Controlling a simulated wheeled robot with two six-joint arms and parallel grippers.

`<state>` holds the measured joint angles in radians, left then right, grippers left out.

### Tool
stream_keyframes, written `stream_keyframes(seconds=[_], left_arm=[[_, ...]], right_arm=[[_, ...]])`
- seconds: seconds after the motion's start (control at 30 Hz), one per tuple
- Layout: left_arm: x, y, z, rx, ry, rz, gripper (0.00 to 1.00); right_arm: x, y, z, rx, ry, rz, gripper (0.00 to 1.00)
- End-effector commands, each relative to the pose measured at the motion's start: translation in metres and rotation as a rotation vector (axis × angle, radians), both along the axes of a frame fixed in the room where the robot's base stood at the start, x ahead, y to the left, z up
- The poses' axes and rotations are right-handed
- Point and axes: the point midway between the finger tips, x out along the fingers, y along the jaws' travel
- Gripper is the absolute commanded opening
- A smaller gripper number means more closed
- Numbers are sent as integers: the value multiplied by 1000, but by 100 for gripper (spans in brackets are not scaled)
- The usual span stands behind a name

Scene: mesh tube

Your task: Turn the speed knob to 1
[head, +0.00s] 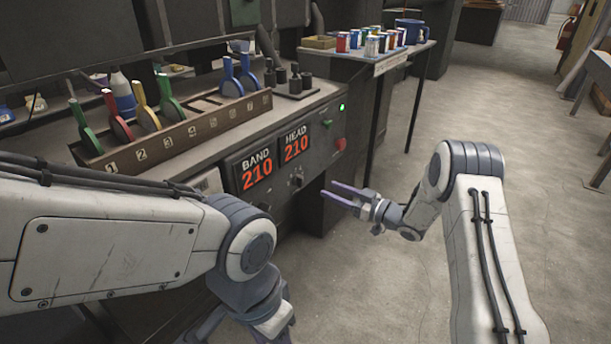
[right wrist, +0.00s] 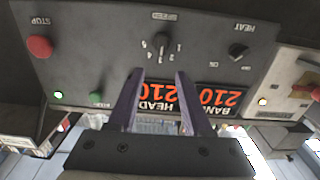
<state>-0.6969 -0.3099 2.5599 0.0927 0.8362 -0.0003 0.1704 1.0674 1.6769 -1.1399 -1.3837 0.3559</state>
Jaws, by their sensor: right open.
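The speed knob (right wrist: 160,43) is a small dark knob on the machine's front panel, with a ring of small marks around it. The word SPEED above it appears upside down in the right wrist view. In the head view the knob (head: 296,181) sits below the red displays. I cannot read its setting. My right gripper (head: 328,190) has purple fingers pointing at the panel, just right of the knob. In the right wrist view its fingers (right wrist: 158,75) are spread, empty and apart from the knob. My left gripper (head: 205,325) is partly visible at the bottom edge; its jaws are unclear.
The displays (right wrist: 190,97) read BAND 210 and HEAD 210. A HEAT knob (right wrist: 238,51), red STOP button (right wrist: 40,46) and green button (right wrist: 96,98) share the panel. Coloured levers stand in a numbered rack (head: 165,141). A side table (head: 372,58) holds small cans.

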Motion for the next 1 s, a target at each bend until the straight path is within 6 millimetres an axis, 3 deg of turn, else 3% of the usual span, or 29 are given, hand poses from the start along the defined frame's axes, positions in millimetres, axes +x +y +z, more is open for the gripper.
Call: stream_keyframes(seconds=[0.17, 0.6, 1.0], left_arm=[[0, 0, -5, 0, 0, 0, 50], [0, 0, -23, 0, 0, 0, 50], [0, 0, -24, 0, 0, 0, 50]], right_arm=[[7, 13, -2, 14, -8, 16, 50], [51, 74, -2, 13, -7, 13, 50], [59, 84, 0, 13, -4, 9, 50]])
